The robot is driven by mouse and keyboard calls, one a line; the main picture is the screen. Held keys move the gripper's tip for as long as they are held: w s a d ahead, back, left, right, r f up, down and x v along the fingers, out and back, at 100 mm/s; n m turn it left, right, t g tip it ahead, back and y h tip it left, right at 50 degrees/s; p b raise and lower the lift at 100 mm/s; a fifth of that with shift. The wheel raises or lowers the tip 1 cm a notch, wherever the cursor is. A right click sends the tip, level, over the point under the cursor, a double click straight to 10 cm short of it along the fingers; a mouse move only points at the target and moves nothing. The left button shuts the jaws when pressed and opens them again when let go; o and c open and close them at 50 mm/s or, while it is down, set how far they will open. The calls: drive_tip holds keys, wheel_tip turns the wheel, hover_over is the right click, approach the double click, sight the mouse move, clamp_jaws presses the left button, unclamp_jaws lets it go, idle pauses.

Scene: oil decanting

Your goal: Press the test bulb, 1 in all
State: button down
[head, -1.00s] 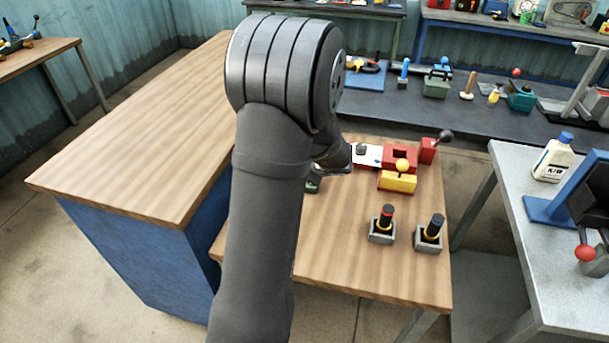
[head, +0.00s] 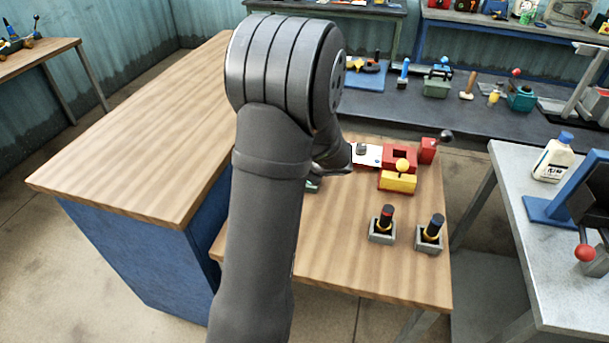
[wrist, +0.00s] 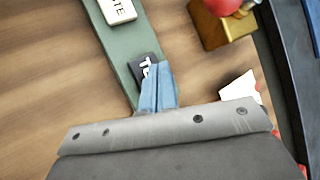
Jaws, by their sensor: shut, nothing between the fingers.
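In the wrist view, a green strip (wrist: 112,52) lies on the wooden table. It carries a black tile (wrist: 146,68) with white letters, partly covered, that seem to begin with "TE", and a white tile (wrist: 118,10) with black letters. My gripper (wrist: 158,68) is shut and empty, its blue fingertips over or against the black tile; I cannot tell whether they touch. A red rounded part (wrist: 222,6) sits on a brass-yellow block (wrist: 226,30) at upper right. I cannot tell which part is the test bulb. In the head view my arm hides the gripper and most of the strip.
In the head view, a yellow block (head: 398,182) with a yellow knob, a red block (head: 399,155) and a dark-knobbed lever (head: 445,137) stand right of my arm. Two dark-handled holders (head: 383,230) (head: 430,238) stand nearer the table's front. Bare wood lies around them.

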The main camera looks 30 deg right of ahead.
drive_tip(key=shift+f, duration=0.45)
drive_tip(key=shift+f, duration=0.4)
idle(0.6)
idle(0.4)
drive_tip(key=shift+r, duration=0.85)
drive_tip(key=shift+r, duration=2.5)
drive_tip(key=shift+f, duration=0.1)
